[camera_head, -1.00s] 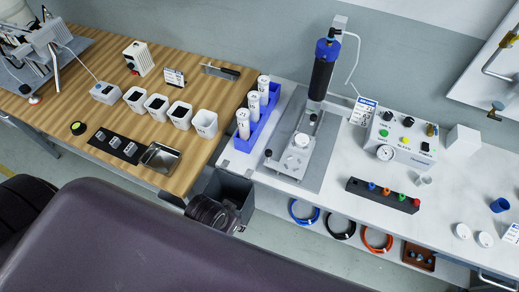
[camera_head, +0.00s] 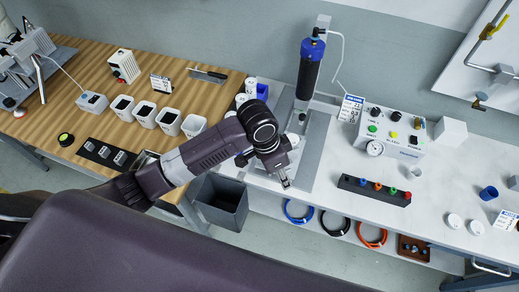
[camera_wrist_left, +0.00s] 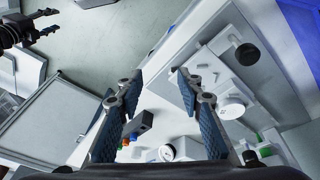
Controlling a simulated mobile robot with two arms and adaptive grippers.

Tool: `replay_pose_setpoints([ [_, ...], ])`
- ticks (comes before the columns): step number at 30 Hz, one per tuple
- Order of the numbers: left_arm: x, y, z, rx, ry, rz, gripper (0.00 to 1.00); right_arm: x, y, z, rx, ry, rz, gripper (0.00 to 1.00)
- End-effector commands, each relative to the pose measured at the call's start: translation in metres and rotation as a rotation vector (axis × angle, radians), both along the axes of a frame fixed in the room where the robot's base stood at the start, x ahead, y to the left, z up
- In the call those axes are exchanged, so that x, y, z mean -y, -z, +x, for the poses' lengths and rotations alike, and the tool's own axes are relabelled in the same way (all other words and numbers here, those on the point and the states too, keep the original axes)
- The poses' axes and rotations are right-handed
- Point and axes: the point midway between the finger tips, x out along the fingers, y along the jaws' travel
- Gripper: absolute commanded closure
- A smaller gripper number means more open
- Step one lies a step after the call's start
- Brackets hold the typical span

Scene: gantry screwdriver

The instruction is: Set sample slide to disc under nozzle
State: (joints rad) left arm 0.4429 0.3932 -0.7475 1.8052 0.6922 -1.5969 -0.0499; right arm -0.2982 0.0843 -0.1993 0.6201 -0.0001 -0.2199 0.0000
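The nozzle (camera_head: 308,72), a black cylinder with a blue cap, stands upright over a grey metal base plate (camera_head: 318,150). My left gripper (camera_head: 286,182) is above the front of this fixture, and my arm hides most of the slide and its white disc in the head view. In the left wrist view, the silver slide part (camera_wrist_left: 222,72) carries a white disc (camera_wrist_left: 232,108) and a dark round spot. My left gripper's blue fingers (camera_wrist_left: 158,115) are apart, with nothing held between them. My right gripper (camera_wrist_left: 46,23) shows at the wrist view's upper left, its fingers apart.
A control box (camera_head: 392,135) and a black strip with coloured knobs (camera_head: 374,190) stand to the right. A blue rack with white tubes (camera_head: 250,88) is partly behind my arm. A grey bin (camera_head: 222,200) hangs at the table's front edge.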

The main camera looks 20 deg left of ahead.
Motion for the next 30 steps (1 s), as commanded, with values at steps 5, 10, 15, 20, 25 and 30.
replay_pose_setpoints([
  [5, -0.034, -0.033, 0.034, -0.029, 0.079, 0.121, 0.66, -0.002, 0.0, 0.0, 0.0, 0.001, 0.002, 0.59],
  [10, -0.067, -0.06, 0.053, -0.067, 0.099, 0.208, 0.66, -0.006, 0.0, -0.001, -0.002, 0.002, 0.007, 0.59],
  [15, -0.084, -0.075, 0.061, -0.089, 0.099, 0.245, 0.66, -0.008, -0.001, -0.001, -0.002, 0.003, 0.009, 0.59],
  [20, -0.086, -0.066, 0.06, -0.097, 0.098, 0.249, 0.66, -0.008, -0.003, -0.002, -0.002, 0.002, 0.009, 0.59],
  [25, -0.085, -0.039, 0.06, -0.097, 0.099, 0.249, 0.66, -0.007, -0.009, -0.002, -0.002, 0.002, 0.008, 0.59],
  [30, -0.085, -0.014, 0.06, -0.095, 0.099, 0.248, 0.66, -0.004, -0.012, -0.002, -0.002, 0.001, 0.005, 0.59],
])
